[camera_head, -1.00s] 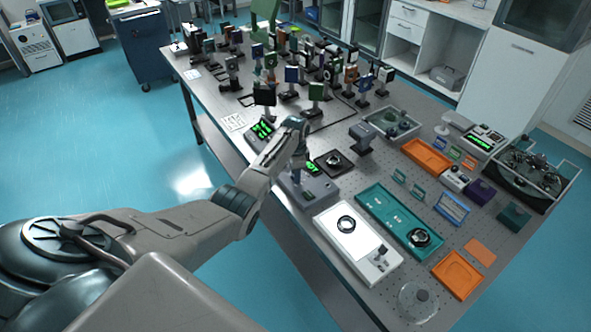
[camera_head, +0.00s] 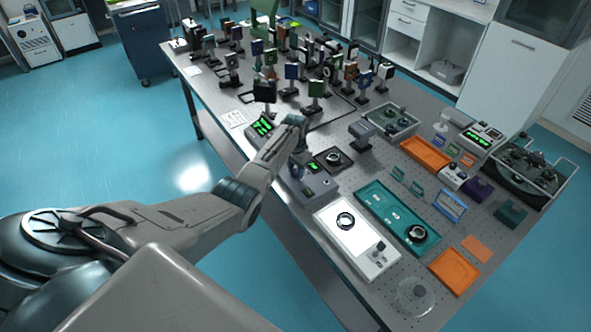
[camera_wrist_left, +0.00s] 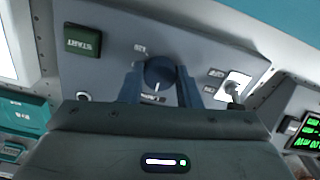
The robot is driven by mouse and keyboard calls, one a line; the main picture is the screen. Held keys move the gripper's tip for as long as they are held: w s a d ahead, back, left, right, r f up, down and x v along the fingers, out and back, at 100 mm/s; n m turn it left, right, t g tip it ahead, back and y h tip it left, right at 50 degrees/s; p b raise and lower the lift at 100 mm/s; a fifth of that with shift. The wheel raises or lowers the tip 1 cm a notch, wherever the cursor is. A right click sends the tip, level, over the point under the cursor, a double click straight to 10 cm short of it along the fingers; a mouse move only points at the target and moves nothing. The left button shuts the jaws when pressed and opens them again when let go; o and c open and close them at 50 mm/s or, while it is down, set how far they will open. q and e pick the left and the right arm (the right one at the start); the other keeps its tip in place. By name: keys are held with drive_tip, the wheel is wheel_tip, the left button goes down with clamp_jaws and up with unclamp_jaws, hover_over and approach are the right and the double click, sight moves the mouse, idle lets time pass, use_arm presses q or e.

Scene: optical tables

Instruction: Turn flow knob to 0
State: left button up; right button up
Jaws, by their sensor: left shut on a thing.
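The flow knob (camera_wrist_left: 159,72) is a round dark blue knob with a white pointer mark on the grey panel of a device, in the left wrist view. My left gripper (camera_wrist_left: 160,82) has one finger on each side of the knob and is shut on it. My right gripper is not in view.
On the panel are a green START button (camera_wrist_left: 82,41) and a metal toggle switch (camera_wrist_left: 234,86). A white device (camera_head: 350,245) and a teal tray (camera_head: 388,212) stand beside the grey device. Many optical mounts crowd the table's far end.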

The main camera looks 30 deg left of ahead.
sight(295, 171)
use_arm(q)
drive_tip(key=shift+w+r, duration=0.15)
drive_tip(key=o, duration=1)
drive_tip(key=shift+c, duration=0.2)
wheel_tip(295, 171, up, 11)
drive_tip(key=b, duration=0.3)
drive_tip(key=shift+f, duration=0.25)
